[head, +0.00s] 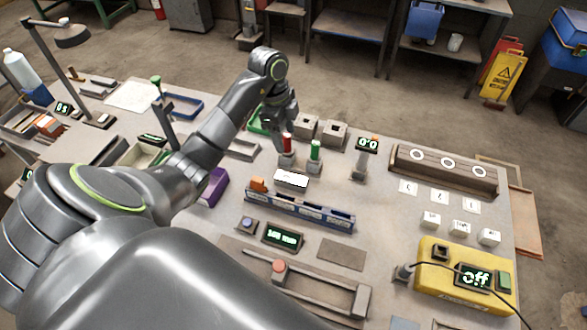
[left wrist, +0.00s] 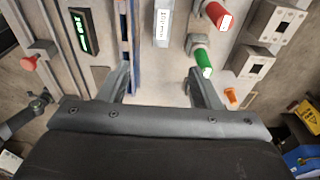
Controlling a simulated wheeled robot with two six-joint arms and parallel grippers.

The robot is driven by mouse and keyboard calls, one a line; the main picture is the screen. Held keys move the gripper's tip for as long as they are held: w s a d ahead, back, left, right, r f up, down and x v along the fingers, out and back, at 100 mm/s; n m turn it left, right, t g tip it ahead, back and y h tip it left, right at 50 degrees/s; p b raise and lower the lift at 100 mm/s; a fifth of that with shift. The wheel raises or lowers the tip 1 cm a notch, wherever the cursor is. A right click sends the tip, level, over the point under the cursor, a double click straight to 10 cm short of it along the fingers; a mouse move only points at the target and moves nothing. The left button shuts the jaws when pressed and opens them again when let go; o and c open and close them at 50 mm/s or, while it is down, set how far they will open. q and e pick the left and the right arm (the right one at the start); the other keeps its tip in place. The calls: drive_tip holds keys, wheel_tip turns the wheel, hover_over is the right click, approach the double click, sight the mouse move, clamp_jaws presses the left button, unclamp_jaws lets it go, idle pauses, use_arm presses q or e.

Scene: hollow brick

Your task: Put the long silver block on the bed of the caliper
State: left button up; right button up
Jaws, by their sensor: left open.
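The caliper (head: 322,292) lies at the front of the bench in the head view, a grey rail with upright jaws and a red knob. Its red-knobbed part also shows at the left of the left wrist view (left wrist: 30,62). I cannot pick out the long silver block with certainty; my left arm hides part of the bench. My left gripper (head: 282,122) is over the middle back of the bench, beyond the caliper, pointing down near the red and green posts. In the left wrist view its fingers (left wrist: 162,88) are apart with nothing between them. My right gripper is not in view.
A red-topped post (head: 287,144) and a green-topped post (head: 315,150) stand close to my left gripper. Two hollow blocks (head: 332,133) stand behind them. A blue rack (head: 300,210) lies between the posts and the caliper. A yellow box (head: 440,285) stands at front right.

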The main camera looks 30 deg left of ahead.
use_arm(q)
drive_tip(key=f, duration=0.1)
drive_tip(key=b, duration=1)
hover_over(292, 178)
drive_tip(key=f, duration=1)
drive_tip(key=shift+s+a+f, duration=0.2)
drive_tip(key=shift+s+f, duration=0.05)
drive_tip(key=shift+f, duration=0.15)
wheel_tip(292, 178, down, 5)
drive_tip(key=shift+w+r+p, duration=0.1)
drive_tip(key=shift+r+p, duration=0.1)
drive_tip(key=shift+p, duration=0.95)
drive_tip(key=shift+w+f, duration=0.1)
drive_tip(key=shift+f, duration=0.45)
drive_tip(key=shift+r, duration=0.1)
clamp_jaws()
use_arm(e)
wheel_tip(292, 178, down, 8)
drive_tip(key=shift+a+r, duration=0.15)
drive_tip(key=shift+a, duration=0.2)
